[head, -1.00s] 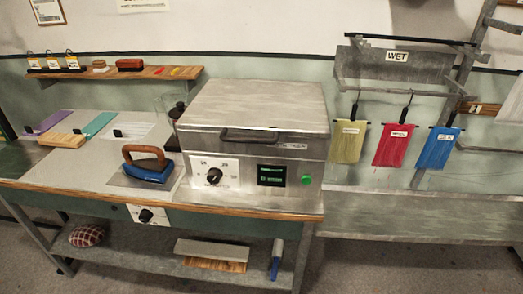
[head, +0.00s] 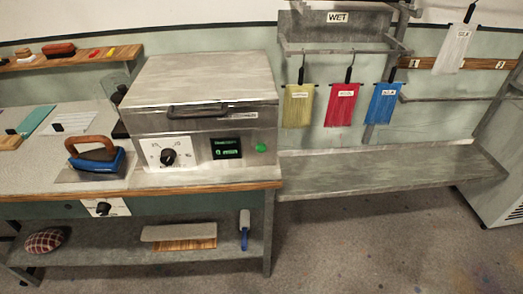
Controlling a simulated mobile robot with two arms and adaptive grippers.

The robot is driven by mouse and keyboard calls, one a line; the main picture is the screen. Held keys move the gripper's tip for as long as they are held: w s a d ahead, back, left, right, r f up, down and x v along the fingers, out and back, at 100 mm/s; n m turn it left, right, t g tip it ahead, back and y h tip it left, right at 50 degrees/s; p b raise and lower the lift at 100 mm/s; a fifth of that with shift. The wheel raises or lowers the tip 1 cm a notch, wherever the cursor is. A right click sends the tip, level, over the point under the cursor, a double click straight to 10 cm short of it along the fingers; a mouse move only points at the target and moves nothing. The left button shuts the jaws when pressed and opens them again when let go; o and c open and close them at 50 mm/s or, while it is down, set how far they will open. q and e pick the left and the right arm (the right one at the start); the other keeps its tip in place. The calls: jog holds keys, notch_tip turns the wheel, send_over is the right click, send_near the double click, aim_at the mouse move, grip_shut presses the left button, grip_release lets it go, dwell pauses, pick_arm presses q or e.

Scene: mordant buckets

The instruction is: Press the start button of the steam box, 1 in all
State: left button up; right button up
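The steam box (head: 199,75) is a grey metal box with a closed lid and a dark front handle. It stands on the right part of the table. Its front has a white dial panel with a black knob (head: 168,157), a lit green display (head: 226,147) and a round green start button (head: 261,148) at the right. The display text is too small to read surely. Neither of my grippers is in view, and nothing touches the button.
A blue iron (head: 97,160) stands left of the box on the table (head: 30,172). Yellow, red and blue fringed swatches hang from the WET rack (head: 340,50) at right, above an empty metal trough (head: 390,170). Floor in front is clear. A pale cabinet (head: 497,180) stands far right.

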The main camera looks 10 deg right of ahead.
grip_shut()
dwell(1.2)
